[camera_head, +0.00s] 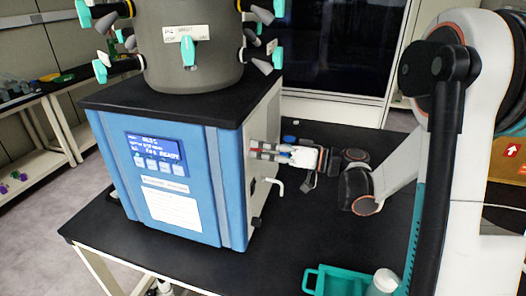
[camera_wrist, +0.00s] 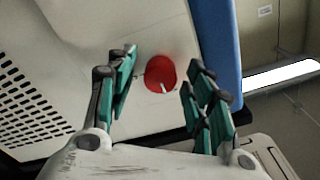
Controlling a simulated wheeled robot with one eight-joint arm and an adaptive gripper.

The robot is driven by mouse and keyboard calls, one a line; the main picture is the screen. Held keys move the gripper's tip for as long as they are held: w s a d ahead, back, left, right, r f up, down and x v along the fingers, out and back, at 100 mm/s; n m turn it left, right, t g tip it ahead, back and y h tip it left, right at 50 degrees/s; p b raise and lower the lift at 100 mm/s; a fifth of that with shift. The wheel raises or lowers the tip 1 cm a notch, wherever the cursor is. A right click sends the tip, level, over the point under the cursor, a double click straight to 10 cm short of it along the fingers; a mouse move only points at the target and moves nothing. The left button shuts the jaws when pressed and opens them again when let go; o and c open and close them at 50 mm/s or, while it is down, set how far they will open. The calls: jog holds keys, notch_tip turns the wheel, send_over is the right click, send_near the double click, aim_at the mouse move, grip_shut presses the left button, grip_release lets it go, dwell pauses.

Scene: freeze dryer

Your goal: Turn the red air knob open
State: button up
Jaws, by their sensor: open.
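The red air knob (camera_wrist: 160,72) is a round red disc with a small pale mark at its lower edge. It sits on the pale side panel of the blue freeze dryer (camera_head: 155,170). My gripper (camera_wrist: 162,66) is open, with its teal finger pads on either side of the knob in the wrist view. Gaps show between the pads and the knob, and I cannot tell how far the fingertips are from the panel. In the head view my gripper (camera_head: 254,151) reaches the dryer's right side from the right and mostly hides the knob.
A white bent pipe (camera_head: 274,184) sticks out of the dryer's side below my gripper. A teal tray (camera_head: 335,280) and a white-capped container (camera_head: 384,281) are at the front of the black table (camera_head: 270,250). A metal chamber with teal-handled valves (camera_head: 190,50) stands on the dryer.

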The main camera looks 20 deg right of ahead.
jog(key=c, duration=1.1)
jog(key=shift+m, duration=0.3)
jog(key=m+b, duration=0.1)
jog(key=m, duration=0.2)
jog(key=shift+m, duration=0.3)
jog(key=m+b, duration=0.1)
jog(key=m, duration=0.3)
jog(key=shift+f+m, duration=0.1)
jog(key=shift+m, duration=0.2)
jog(key=m, duration=0.4)
jog(key=shift+b, duration=0.3)
jog(key=shift+m, duration=2.5)
